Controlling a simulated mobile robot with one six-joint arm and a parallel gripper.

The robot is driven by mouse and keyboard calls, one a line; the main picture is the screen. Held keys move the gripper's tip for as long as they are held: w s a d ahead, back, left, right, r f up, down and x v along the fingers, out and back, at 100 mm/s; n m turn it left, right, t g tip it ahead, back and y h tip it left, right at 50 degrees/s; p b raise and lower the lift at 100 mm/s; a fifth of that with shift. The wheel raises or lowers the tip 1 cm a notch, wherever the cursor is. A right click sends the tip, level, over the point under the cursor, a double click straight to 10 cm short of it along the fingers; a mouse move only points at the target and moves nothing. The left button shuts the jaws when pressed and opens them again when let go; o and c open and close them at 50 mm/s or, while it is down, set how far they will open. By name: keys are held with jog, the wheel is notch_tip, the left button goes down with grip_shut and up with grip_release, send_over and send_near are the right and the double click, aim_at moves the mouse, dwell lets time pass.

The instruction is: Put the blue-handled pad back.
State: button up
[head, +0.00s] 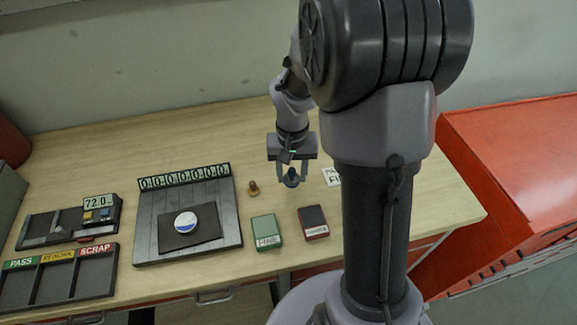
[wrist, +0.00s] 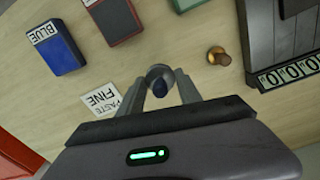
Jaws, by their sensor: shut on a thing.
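My gripper (head: 291,180) is shut on the blue-handled pad (head: 291,177), a small thing with a dark blue top, over the back of the table. A brown-handled pad (head: 253,188) stands to the left, also in the wrist view (wrist: 218,56).
A green FINE box (head: 266,238), a dark red box (head: 313,222) and a blue BLUE box (wrist: 60,48) stand on the table (wrist: 38,100). A board (head: 153,238) with a counter holds a blue-and-white disc (head: 186,222). A PASS/REWORK/SCRAP tray (head: 62,283) and a gauge reading 72.0 (head: 98,214) are left.

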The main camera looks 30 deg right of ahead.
aim_at(293, 175)
jog(key=shift+w+d+f, duration=0.1)
jog(key=shift+w+d, duration=0.5)
jog(key=shift+w, duration=0.3)
notch_tip(293, 175, down, 4)
jog(key=shift+w+d+r+b, duration=0.1)
jog(key=shift+w+d+b, duration=0.05)
jog(key=shift+b, duration=0.75)
jog(key=shift+r, duration=0.15)
jog(key=o, duration=1.2)
